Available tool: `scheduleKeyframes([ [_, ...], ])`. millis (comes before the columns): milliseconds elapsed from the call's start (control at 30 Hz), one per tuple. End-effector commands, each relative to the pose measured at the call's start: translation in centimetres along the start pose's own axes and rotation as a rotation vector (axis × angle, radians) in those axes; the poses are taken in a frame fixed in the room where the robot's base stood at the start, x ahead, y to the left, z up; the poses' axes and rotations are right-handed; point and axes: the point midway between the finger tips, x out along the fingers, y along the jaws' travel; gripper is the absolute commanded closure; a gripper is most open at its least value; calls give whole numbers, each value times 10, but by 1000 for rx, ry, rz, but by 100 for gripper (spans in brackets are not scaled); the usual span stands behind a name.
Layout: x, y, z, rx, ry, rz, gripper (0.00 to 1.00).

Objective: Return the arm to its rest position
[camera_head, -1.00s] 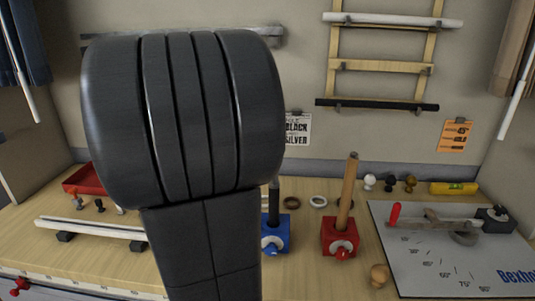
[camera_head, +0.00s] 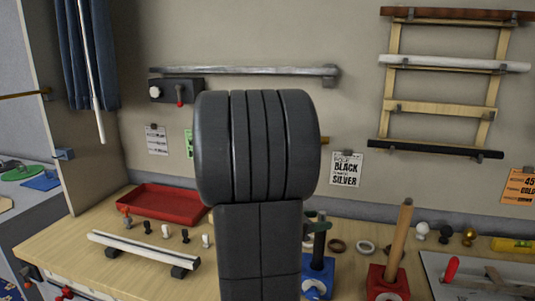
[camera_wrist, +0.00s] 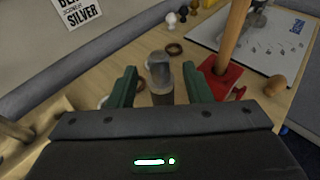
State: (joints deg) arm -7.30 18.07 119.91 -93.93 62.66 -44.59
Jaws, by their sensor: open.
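My arm (camera_head: 258,150) stands as a thick dark link in the middle of the head view and hides part of the bench and wall. My gripper (camera_wrist: 160,86) is open, with its two green fingers apart in the wrist view. The top of a dark rod (camera_wrist: 159,72) shows between the fingers, with gaps on both sides. In the head view this dark rod (camera_head: 319,243) stands upright in a blue clamp block (camera_head: 318,277). A little green of the gripper shows by its top, mostly hidden behind my arm.
A wooden rod (camera_head: 398,235) stands in a red clamp block (camera_head: 388,283) to the right. A red tray (camera_head: 163,201) and a white rod on supports (camera_head: 140,249) lie left. Rings, finials and a grey board (camera_head: 450,285) are right. A wall rack (camera_head: 445,108) holds several rods.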

Motion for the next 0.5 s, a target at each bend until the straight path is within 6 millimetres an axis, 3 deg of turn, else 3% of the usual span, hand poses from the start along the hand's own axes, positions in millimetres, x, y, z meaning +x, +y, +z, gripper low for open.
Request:
scheduleKeyframes([
  [100,-4,0,12,3,-2,1,55],
  [500,-4,0,14,2,-2,1,55],
])
